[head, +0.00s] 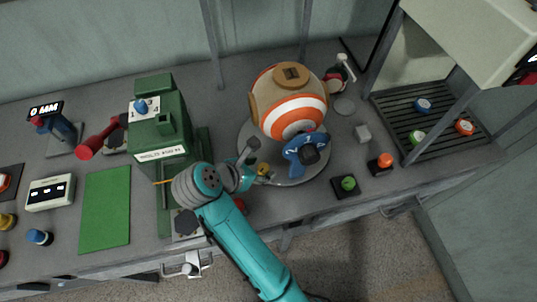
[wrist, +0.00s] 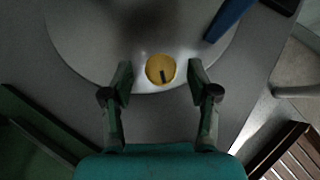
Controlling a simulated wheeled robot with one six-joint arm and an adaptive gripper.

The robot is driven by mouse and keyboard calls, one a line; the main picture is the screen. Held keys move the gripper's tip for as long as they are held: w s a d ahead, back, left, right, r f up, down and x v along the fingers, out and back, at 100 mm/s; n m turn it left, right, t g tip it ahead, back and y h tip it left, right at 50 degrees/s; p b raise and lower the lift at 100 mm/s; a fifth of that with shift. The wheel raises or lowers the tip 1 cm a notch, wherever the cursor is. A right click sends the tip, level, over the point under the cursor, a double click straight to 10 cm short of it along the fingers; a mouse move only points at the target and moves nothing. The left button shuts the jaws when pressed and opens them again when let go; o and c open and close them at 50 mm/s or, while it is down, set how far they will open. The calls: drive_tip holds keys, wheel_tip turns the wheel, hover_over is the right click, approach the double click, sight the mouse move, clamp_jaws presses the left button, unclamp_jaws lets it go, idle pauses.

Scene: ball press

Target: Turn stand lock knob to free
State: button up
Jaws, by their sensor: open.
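The yellow round knob (wrist: 160,69) sits at the near edge of the round grey stand plate (wrist: 85,40) in the wrist view. A short dark mark on its face runs from near its middle toward the lower edge. In the head view the knob (head: 263,168) is small and partly hidden by my gripper. My gripper (wrist: 160,74) is open, with one finger on each side of the knob and a gap showing on both sides. It also shows in the head view (head: 261,177). I cannot read any label by the knob.
An orange-and-white ball (head: 290,105) rests on the stand behind my gripper, with a blue clamp-like part (head: 305,153) in front. A green press (head: 160,140) stands close on the left. A green button (head: 348,184) and orange button (head: 385,160) are to the right.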

drive_tip(key=shift+w+d+f, duration=0.25)
drive_tip(key=shift+f, duration=0.1)
clamp_jaws()
drive_tip(key=shift+n, duration=0.3)
drive_tip(key=n+y, duration=0.1)
drive_tip(key=n+t+y, duration=0.1)
drive_tip(key=n, duration=0.1)
drive_tip(key=shift+s+d+n+t+y, duration=0.15)
drive_tip(key=shift+d+n+t+y, duration=0.15)
drive_tip(key=shift+t+y, duration=0.1)
drive_tip(key=shift+n+t+y, duration=0.3)
drive_tip(key=shift+n+y, duration=1.5)
drive_tip(key=shift+n, duration=0.5)
